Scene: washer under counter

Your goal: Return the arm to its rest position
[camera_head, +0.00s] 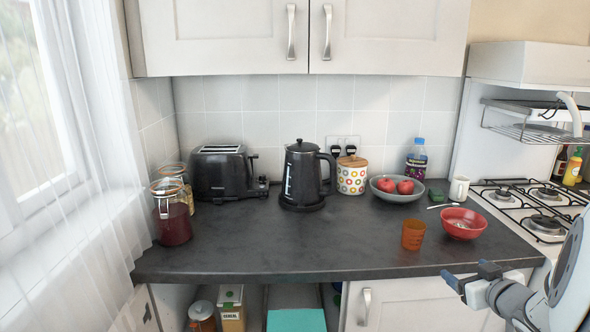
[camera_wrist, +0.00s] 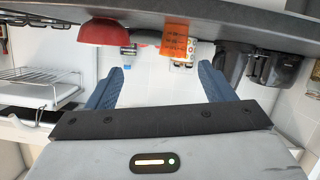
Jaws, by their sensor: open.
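My gripper (camera_head: 468,279) shows at the lower right of the head view, in front of the counter's front edge. In the wrist view its two blue fingers (camera_wrist: 158,88) stand wide apart with nothing between them. My arm runs from the gripper to the right edge of the head view. An orange cup (camera_head: 413,235) stands on the counter up and left of the gripper. A red bowl (camera_head: 462,224) with something small inside sits to the cup's right. The wrist view is upside down and shows the orange cup (camera_wrist: 174,38) and red bowl (camera_wrist: 104,32) beyond the fingers.
The dark counter (camera_head: 330,245) is bare along its front middle. A toaster (camera_head: 222,172), kettle (camera_head: 304,174), patterned canister (camera_head: 351,175) and fruit bowl (camera_head: 396,190) stand along the back. A gas hob (camera_head: 535,208) lies right. A white cabinet door (camera_head: 400,305) is below the counter.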

